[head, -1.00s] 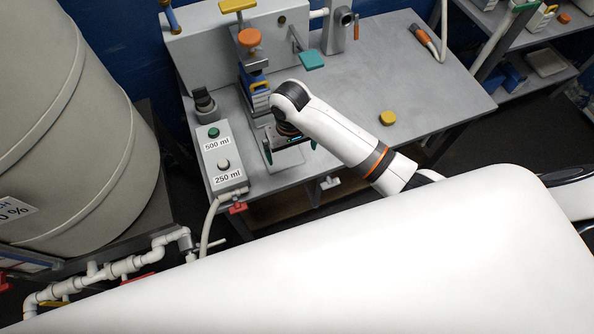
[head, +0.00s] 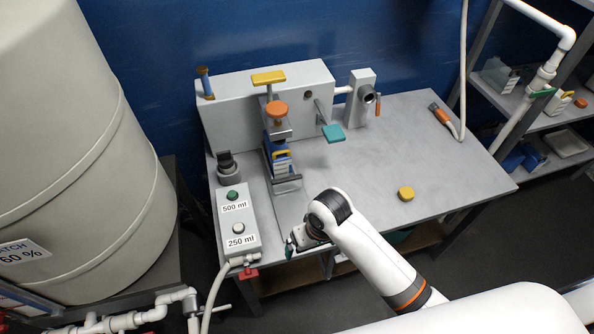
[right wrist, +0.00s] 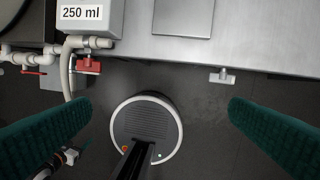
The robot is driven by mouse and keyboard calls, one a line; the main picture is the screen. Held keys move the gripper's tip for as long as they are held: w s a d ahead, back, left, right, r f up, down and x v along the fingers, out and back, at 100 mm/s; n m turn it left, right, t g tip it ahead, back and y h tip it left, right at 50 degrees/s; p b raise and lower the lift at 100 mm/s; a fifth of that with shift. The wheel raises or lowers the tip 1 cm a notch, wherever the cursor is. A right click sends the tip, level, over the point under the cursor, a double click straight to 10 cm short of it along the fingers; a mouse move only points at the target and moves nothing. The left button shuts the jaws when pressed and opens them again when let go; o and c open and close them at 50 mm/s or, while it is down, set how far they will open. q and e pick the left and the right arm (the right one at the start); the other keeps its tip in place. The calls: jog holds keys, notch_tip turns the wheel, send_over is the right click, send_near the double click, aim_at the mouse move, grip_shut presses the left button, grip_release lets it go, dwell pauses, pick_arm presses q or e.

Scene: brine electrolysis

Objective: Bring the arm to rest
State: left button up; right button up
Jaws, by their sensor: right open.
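My right arm comes in from the lower right in the head view. Its gripper (head: 298,243) is by the front edge of the grey bench (head: 370,170), beside the button box (head: 238,222). In the right wrist view the two green fingers are wide apart, with nothing between them, and the right gripper (right wrist: 160,110) hangs over the floor just off the bench's front edge.
A big tank (head: 70,150) stands left.

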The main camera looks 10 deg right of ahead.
jog(key=shift+f, duration=0.15)
jog(key=s+d+f+b, duration=0.2)
jog(key=f, duration=0.7)
jog(key=s+d+f+b, duration=0.1)
jog(key=s+d+f, duration=0.15)
jog(key=f, duration=0.75)
jog(key=s+d+f+b, duration=0.2)
jog(key=s+f, duration=0.1)
jog(key=f, duration=0.6)
jog(key=s+d+f+b, duration=0.1)
jog(key=s+d+f, duration=0.1)
jog(key=s+f, duration=0.6)
jog(key=s+d+f+h+b, duration=0.1)
jog(key=s+d+f+b, duration=0.1)
jog(key=s+f, duration=0.6)
jog(key=s, duration=0.7)
jog(key=shift+s+d+f+n, duration=0.15)
jog(key=shift+s+d+n, duration=0.05)
jog(key=shift+d+n, duration=0.2)
